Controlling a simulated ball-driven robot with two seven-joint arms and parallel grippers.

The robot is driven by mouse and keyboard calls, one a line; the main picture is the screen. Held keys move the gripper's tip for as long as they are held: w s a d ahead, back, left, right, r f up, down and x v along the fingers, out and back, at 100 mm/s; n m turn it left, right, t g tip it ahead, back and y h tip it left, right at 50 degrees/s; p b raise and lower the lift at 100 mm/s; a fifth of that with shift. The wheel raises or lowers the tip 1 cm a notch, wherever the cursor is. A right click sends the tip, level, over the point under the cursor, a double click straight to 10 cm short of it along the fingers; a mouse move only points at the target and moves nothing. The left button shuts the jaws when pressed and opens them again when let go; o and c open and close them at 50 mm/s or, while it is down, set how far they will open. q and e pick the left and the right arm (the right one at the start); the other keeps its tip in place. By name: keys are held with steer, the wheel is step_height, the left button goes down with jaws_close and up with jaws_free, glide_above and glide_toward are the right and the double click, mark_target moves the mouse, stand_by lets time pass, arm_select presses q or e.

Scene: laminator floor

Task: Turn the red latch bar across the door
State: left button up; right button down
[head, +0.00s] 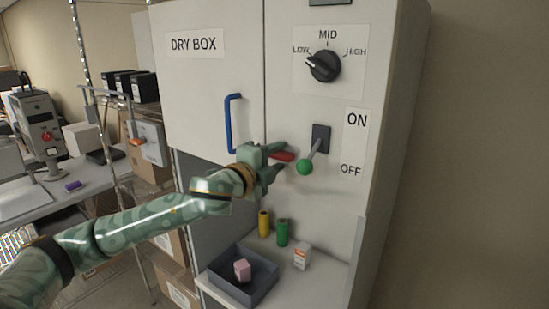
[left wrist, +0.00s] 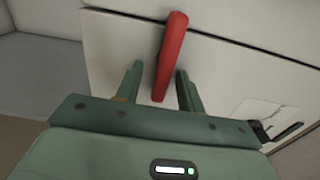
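The red latch bar (head: 283,156) is on the front of the dry box, right of the seam beside the door (head: 200,110). In the head view my left gripper (head: 272,163) is at the bar and partly hides it. In the left wrist view the red bar (left wrist: 169,58) extends between the two green fingers of the gripper (left wrist: 160,85). The fingers are apart, with a visible gap on each side of the bar. The door is flush with the panel, and the blue handle (head: 231,124) is left of the seam. My right gripper is in neither view.
A green-knobbed lever (head: 304,167) sticks out close to the right of my gripper. A black dial (head: 324,66) is above. On the ledge below are a yellow cylinder (head: 264,223), a green cylinder (head: 282,232), a white bottle (head: 302,257) and a grey tray (head: 213,273) with a pink block.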

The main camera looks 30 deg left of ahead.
arm_select(q)
steer(key=shift+r, duration=0.1)
steer(key=s+a+b, duration=0.1)
steer(key=s+b, duration=1.5)
steer(key=b, duration=0.2)
steer(key=shift+s+b, duration=0.2)
steer(key=shift+b, duration=0.2)
steer(key=shift+a, duration=0.1)
